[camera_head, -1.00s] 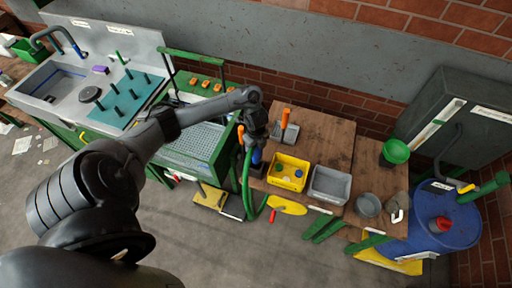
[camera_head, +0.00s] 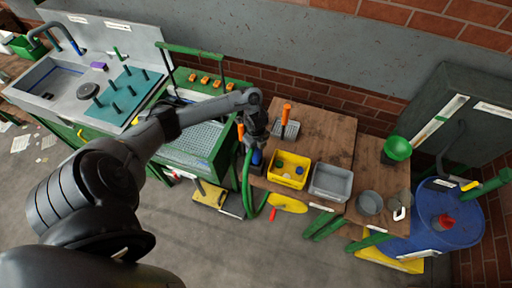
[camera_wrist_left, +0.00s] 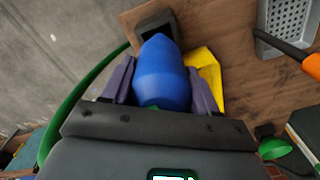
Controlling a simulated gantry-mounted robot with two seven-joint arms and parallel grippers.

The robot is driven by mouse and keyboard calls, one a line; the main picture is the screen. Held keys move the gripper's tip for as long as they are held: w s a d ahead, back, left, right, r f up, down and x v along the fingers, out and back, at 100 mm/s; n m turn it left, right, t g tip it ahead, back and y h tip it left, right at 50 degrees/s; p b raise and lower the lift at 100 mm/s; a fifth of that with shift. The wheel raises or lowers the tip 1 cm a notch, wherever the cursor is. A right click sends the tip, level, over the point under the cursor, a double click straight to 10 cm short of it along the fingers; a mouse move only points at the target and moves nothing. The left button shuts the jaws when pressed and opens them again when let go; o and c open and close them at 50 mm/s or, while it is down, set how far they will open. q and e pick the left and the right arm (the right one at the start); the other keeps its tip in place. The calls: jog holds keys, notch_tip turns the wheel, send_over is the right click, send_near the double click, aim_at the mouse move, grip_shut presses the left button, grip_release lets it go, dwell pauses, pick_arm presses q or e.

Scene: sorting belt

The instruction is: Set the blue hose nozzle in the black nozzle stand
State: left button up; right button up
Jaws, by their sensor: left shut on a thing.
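The blue hose nozzle (camera_wrist_left: 162,78) sits between the two purple fingers of my left gripper in the left wrist view. My left gripper (camera_head: 257,152) is shut on it, at the left end of the wooden bench. The nozzle shows small and partly hidden in the head view (camera_head: 257,158). The green hose (camera_head: 246,185) hangs from it past the bench's edge. The black nozzle stand (camera_wrist_left: 153,24) lies just beyond the nozzle's tip in the left wrist view, partly covered by it. I cannot tell whether they touch. My right gripper is not in view.
A yellow crate (camera_head: 287,182) and a grey bin (camera_head: 345,180) stand to the right on the bench. A grey perforated holder (camera_head: 291,131) with an orange-handled tool (camera_head: 286,114) is behind.

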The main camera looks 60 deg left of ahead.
pick_arm(q)
jog(key=shift+f, duration=0.35)
dwell(0.3)
jog(key=shift+f+b, duration=1)
jog(key=shift+f, duration=0.4)
jog(key=shift+f, duration=0.15)
jog(key=shift+f+b, duration=0.35)
jog(key=shift+b, duration=0.15)
